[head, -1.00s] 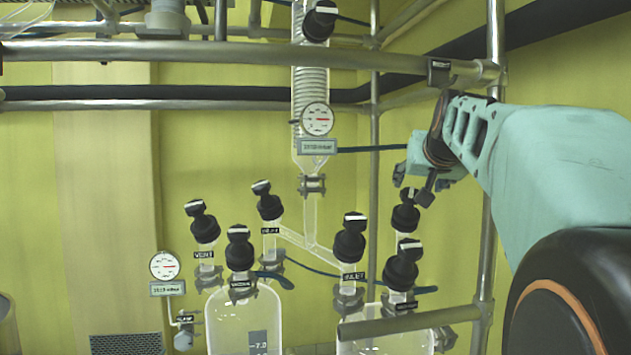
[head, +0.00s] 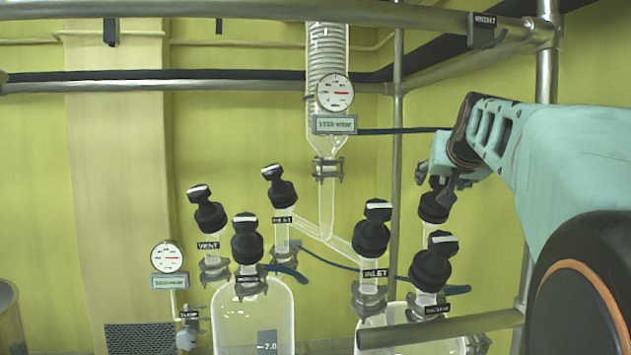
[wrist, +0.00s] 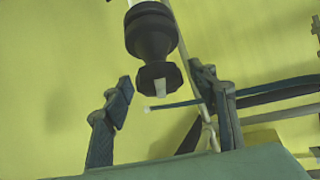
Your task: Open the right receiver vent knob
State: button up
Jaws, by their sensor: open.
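The right receiver (head: 400,312) is a glass vessel at the lower right in the head view. Black knobs stand on it: the inlet knob (head: 373,230), the vacuum knob (head: 434,262), and a rear knob (head: 434,208) whose label is hidden, apparently the vent. My gripper (head: 436,184) is at the top of this rear knob and partly covers it. In the wrist view my gripper (wrist: 164,92) is open, a finger on each side. A black knob (wrist: 152,32) with a white mark on its cap reaches between the fingertips. I see gaps beside the cap; contact is not visible.
The left receiver (head: 253,315) carries similar black knobs, one labelled vent (head: 208,212). A pressure gauge (head: 336,93) hangs on the glass column. Metal rails cross above, and a short front bar (head: 440,328) passes before the right receiver. A steel post (head: 545,75) stands beside my arm.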

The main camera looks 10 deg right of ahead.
jog(key=shift+w+d+f, duration=0.1)
jog(key=shift+w+f, duration=0.05)
jog(key=shift+w, duration=0.15)
jog(key=shift+s, duration=0.1)
jog(key=shift+c, duration=0.5)
jog(key=c, duration=1.1)
jog(key=shift+o, duration=0.2)
jog(key=shift+n+y+b, duration=0.4)
jog(key=shift+b, duration=0.15)
jog(key=shift+f+n+y+b, duration=0.1)
jog(key=shift+n+y+b, duration=0.2)
jog(key=shift+n+b, duration=0.3)
jog(key=n+y+b, duration=0.1)
jog(key=n+b, duration=0.1)
jog(key=n, duration=0.1)
jog(key=shift+t+y, duration=0.4)
jog(key=shift+n+y, duration=1.4)
jog(key=shift+n, duration=0.7)
